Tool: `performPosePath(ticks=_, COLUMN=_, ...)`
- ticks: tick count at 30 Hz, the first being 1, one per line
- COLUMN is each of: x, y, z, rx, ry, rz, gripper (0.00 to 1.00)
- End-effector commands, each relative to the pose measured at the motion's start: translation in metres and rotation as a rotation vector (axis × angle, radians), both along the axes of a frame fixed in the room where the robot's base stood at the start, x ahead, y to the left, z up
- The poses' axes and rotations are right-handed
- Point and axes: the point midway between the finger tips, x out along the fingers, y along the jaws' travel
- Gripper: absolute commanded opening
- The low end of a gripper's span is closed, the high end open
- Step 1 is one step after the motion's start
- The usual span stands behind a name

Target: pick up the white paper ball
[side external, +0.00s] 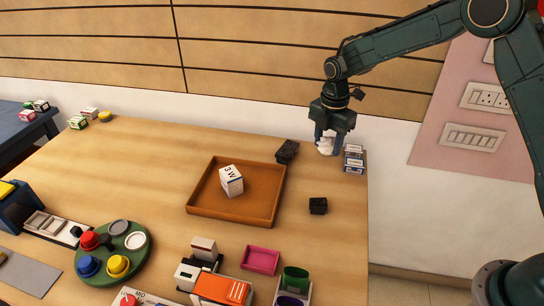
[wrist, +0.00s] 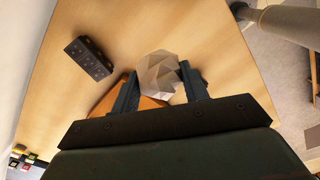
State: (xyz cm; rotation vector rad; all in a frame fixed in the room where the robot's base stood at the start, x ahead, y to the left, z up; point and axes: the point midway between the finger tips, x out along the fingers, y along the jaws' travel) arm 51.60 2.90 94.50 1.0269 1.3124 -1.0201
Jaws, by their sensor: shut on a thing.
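The white paper ball (side external: 325,146) is at the far right corner of the wooden table, between the fingers of my gripper (side external: 328,143). In the wrist view the crumpled, faceted ball (wrist: 158,76) sits between the two dark fingertips of my gripper (wrist: 156,84). My gripper points down and is shut on the ball. Whether the ball touches the table top is hard to tell. The fingers hide part of its sides.
A black block (side external: 287,151) lies just left of my gripper; it also shows in the wrist view (wrist: 88,58). Small blue-and-white boxes (side external: 354,160) stand close on the right. A brown tray (side external: 205,205) holds a white box (side external: 231,181). A small black block (side external: 318,206) stands nearer the camera.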

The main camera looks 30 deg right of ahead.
Motion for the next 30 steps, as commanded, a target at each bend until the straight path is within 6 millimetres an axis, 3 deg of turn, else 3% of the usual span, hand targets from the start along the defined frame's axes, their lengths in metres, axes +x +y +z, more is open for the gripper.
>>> performPosePath(ticks=6, x=0.001, y=0.000, z=0.048, rx=0.001, ry=-0.005, rz=0.000, gripper=0.24)
performPosePath(ticks=13, x=0.001, y=0.000, z=0.082, rx=0.001, ry=-0.003, rz=-0.001, gripper=0.24)
performPosePath(ticks=20, x=0.000, y=0.000, z=0.096, rx=0.001, ry=0.000, rz=-0.001, gripper=0.24)
performPosePath(ticks=30, x=0.000, y=0.000, z=0.097, rx=0.001, ry=0.000, rz=-0.001, gripper=0.24)
